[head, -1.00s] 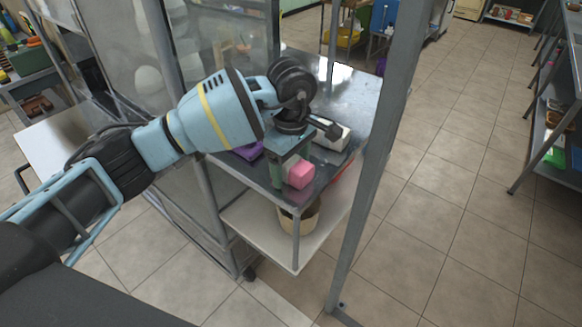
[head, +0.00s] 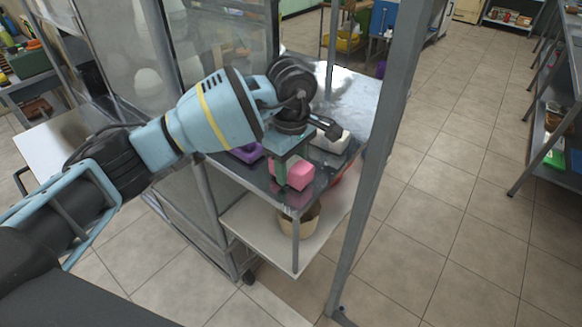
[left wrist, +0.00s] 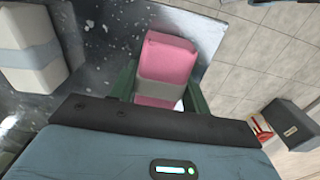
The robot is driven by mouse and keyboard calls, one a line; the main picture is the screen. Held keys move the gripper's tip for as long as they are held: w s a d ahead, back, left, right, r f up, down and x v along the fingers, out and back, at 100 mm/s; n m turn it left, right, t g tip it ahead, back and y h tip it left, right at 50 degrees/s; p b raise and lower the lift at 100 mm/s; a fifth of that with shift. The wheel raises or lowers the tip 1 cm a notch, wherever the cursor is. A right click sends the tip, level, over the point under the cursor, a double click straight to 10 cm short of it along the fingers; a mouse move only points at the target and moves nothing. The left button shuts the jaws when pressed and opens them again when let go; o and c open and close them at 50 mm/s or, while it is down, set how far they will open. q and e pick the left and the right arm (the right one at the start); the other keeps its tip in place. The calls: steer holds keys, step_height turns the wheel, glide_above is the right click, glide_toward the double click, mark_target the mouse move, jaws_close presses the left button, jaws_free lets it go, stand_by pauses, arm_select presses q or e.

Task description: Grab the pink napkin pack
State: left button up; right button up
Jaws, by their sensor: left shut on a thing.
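The pink napkin pack (head: 296,173) is at the near end of the metal cart top in the head view. In the left wrist view the pink napkin pack (left wrist: 167,60) has a grey band around it and sits between the green fingers. My left gripper (head: 289,174) is shut on the pack; one finger shows in front of it in the head view. I cannot tell whether the pack still touches the cart top. My right gripper is not in view.
A white pack (head: 331,141) and a purple pack (head: 247,152) lie on the cart top (head: 353,90) close by. A grey upright post (head: 378,165) stands to the right. A beige bucket (head: 298,222) is on the shelf below. Tiled floor is clear at the right.

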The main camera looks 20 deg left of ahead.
arm_select(q)
steer(key=r, duration=0.2)
steer(key=shift+s+a+r, duration=0.35)
steer(key=shift+s+r, duration=0.05)
steer(key=s+a+r+b, duration=0.1)
steer(key=s+a, duration=0.7)
steer(key=s, duration=0.4)
steer(key=shift+s+a+r, duration=0.15)
steer(key=shift+s+r, duration=0.05)
steer(key=shift+s, duration=0.05)
